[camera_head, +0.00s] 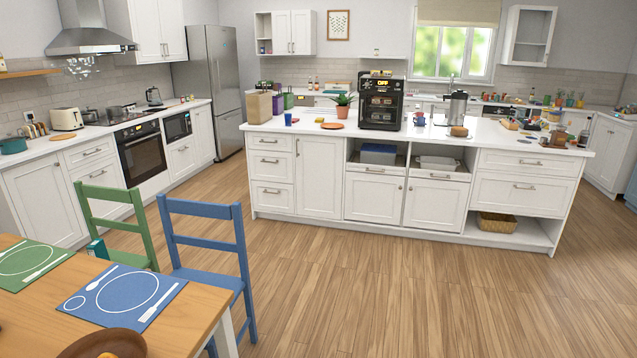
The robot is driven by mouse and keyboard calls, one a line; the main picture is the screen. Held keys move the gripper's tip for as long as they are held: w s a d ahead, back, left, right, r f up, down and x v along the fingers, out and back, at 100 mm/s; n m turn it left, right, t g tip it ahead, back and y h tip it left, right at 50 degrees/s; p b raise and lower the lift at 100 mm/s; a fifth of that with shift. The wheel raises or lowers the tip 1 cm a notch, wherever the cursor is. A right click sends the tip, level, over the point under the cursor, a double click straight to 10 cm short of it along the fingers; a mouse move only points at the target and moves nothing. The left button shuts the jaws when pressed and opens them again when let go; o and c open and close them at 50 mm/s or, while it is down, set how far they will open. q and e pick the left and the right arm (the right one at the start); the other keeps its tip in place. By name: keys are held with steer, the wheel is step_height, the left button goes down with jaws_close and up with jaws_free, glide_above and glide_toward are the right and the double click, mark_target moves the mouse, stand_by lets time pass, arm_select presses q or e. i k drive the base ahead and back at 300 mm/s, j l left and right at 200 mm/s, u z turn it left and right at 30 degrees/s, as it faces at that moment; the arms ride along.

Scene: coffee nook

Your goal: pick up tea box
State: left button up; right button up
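No box in the head view can be read clearly as the tea box. A small teal-green box with a pale side (97,248) stands by the green chair, just beyond the far edge of the wooden table; whether it rests on the seat is hard to tell. On the left end of the white island, a tan box (259,107) stands beside a purple container (278,104) and a green container (288,99). Their labels are too small to read. Neither of my grippers is in view.
The wooden table (190,310) with placemats and a brown bowl (103,345) fills the lower left. A blue chair (213,245) and a green chair (125,200) stand behind it. The island (320,180) spans the middle. The floor (400,300) at right is clear.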

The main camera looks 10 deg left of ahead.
mark_target(97, 248)
steer(key=i+u, duration=0.1)
steer(key=i, duration=1.65)
steer(key=i+u, duration=0.4)
steer(key=i+l+u, duration=0.1)
steer(key=u, duration=0.35)
steer(key=i+l+u, duration=0.25)
steer(key=u, duration=0.15)
steer(key=i+l+u, duration=0.55)
steer(key=u, duration=0.25)
steer(key=i+l+u, duration=0.2)
steer(key=u, duration=0.25)
steer(key=i+l+u, duration=0.15)
steer(key=l+u, duration=0.25)
steer(key=l+z, duration=0.2)
steer(key=z, duration=0.4)
steer(key=i+l+z, duration=0.25)
steer(key=l, duration=0.3)
steer(key=i+l+z, duration=0.25)
steer(key=l, duration=0.25)
steer(key=i+l+z, duration=0.2)
steer(key=i+l, duration=0.2)
steer(key=i+u, duration=0.3)
steer(key=i+l+u, duration=0.25)
steer(key=i, duration=0.25)
steer(key=i+l+u, duration=0.1)
steer(key=i+u, duration=0.2)
steer(key=i, duration=0.1)
